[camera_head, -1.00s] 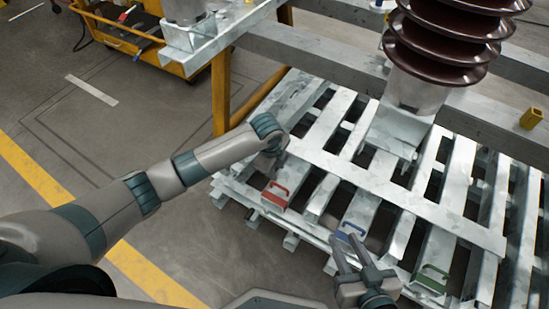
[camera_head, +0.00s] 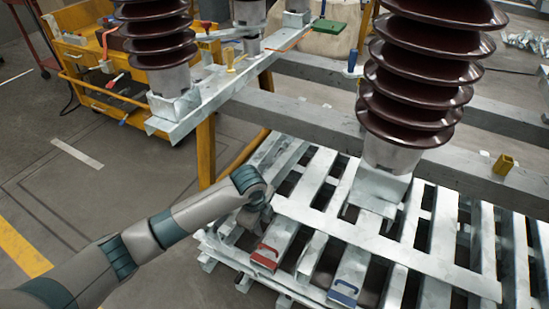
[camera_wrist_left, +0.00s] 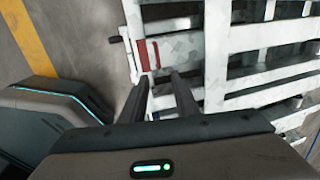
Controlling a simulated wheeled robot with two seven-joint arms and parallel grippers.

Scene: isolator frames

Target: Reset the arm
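My left arm comes in from the left, and its gripper (camera_head: 256,217) hangs over the left edge of the slatted metal pallet (camera_head: 405,258), near a red-handled block (camera_head: 265,257). In the left wrist view the two dark fingers (camera_wrist_left: 161,77) are apart with nothing between them. The red-handled block (camera_wrist_left: 148,55) shows just beyond their tips in that view; I cannot tell whether they touch it. My right gripper is in neither current view.
A blue-handled block (camera_head: 343,291) sits on the pallet's front. A brown ribbed insulator (camera_head: 425,75) stands on the pallet. Grey beams (camera_head: 300,115) and a yellow post (camera_head: 206,150) stand behind. A yellow cart (camera_head: 85,60) is at the back left. The left floor is clear.

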